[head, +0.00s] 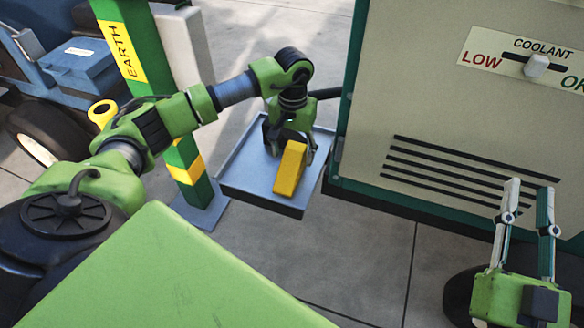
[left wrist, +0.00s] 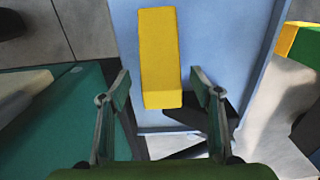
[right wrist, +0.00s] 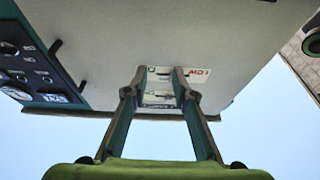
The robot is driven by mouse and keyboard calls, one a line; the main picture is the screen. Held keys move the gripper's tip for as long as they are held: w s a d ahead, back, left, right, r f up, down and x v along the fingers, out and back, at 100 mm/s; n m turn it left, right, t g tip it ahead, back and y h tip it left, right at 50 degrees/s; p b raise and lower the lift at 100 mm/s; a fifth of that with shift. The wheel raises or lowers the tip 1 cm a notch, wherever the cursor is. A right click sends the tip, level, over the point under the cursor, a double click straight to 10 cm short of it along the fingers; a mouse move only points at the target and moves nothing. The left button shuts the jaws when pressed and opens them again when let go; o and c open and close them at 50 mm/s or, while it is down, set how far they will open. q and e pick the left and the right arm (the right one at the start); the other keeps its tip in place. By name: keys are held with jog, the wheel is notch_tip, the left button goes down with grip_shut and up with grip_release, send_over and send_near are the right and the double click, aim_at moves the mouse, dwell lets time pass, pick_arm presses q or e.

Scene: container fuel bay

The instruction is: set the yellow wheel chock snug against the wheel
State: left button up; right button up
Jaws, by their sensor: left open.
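The yellow wheel chock (head: 289,170) rests on a blue-grey tray beside the green post. In the left wrist view the chock (left wrist: 160,50) shows as a long yellow block between and beyond my fingers. A dark wheel (head: 458,296) shows low at right, partly hidden by my right gripper. Another wheel (head: 44,136) is under the blue vehicle at left. My right gripper (head: 529,188) is open and empty, pointing up before the cabinet.
The tray (head: 245,185) sits between the green post (head: 133,60) marked EARTH and the large cabinet (head: 420,110) with louvres and a coolant slider (head: 536,66). A yellow ring (head: 102,112) shows left of the post. Concrete floor (head: 350,255) before the cabinet is clear.

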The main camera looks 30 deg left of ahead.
aim_at(292, 165)
pick_arm(q)
jog(key=shift+f, duration=0.45)
jog(key=f+b, duration=0.2)
jog(key=f, duration=0.2)
jog(key=shift+s, duration=0.2)
jog(key=shift+f, duration=0.2)
jog(key=c, duration=1.5)
jog(key=shift+c, duration=0.3)
pick_arm(e)
jog(key=s+r+t+y, duration=0.2)
jog(key=s+r+t, duration=0.3)
jog(key=r, duration=0.3)
jog(key=shift+s+d, duration=0.2)
jog(key=shift+s, duration=0.1)
pick_arm(q)
jog(key=shift+r, duration=0.1)
pick_arm(e)
jog(key=shift+r, duration=0.1)
